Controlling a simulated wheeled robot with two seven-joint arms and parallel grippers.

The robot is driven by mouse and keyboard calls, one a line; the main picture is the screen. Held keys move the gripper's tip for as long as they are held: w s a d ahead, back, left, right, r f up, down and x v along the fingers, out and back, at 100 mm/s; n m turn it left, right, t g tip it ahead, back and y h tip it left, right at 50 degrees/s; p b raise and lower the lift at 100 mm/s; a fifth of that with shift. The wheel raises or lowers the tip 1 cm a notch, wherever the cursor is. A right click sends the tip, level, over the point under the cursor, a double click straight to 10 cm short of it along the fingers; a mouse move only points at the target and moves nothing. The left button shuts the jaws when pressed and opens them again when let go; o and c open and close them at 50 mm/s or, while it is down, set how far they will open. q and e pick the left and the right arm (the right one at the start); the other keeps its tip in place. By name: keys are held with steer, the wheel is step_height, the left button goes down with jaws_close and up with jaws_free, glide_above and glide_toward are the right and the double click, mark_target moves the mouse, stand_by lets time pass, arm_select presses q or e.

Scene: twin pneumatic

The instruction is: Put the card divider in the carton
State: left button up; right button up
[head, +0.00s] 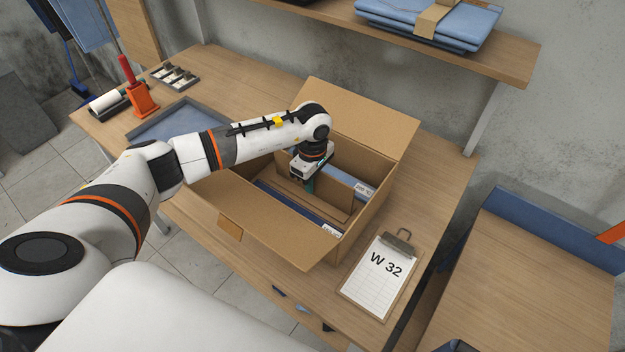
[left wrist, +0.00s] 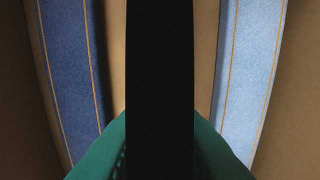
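The open carton (head: 262,233) stands on the wooden workbench. A brown card divider (head: 340,188) stands inside it, between a dark blue folded item (head: 285,205) in front and a light blue one behind (head: 364,193). My left gripper (head: 309,184) points down into the carton at the divider. In the left wrist view its green fingers flank a black band, with dark blue denim (left wrist: 72,60) left and light blue denim (left wrist: 250,65) right. The band hides what lies between the fingers, so I cannot tell whether they grip the divider. My right gripper does not show.
A clipboard (head: 377,285) marked W 32 lies right of the carton. A blue tray (head: 180,120), an orange-and-red tool (head: 140,92) and a small rack (head: 175,77) are at the left. A shelf (head: 430,45) with folded blue goods hangs above the back.

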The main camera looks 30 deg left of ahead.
arm_select(q)
steer(key=shift+o, duration=0.5)
steer(key=shift+r, duration=0.15)
steer(key=shift+r, duration=0.2)
step_height(320, 180, up, 10)
steer(key=b, duration=0.3)
steer(key=shift+r, duration=0.85)
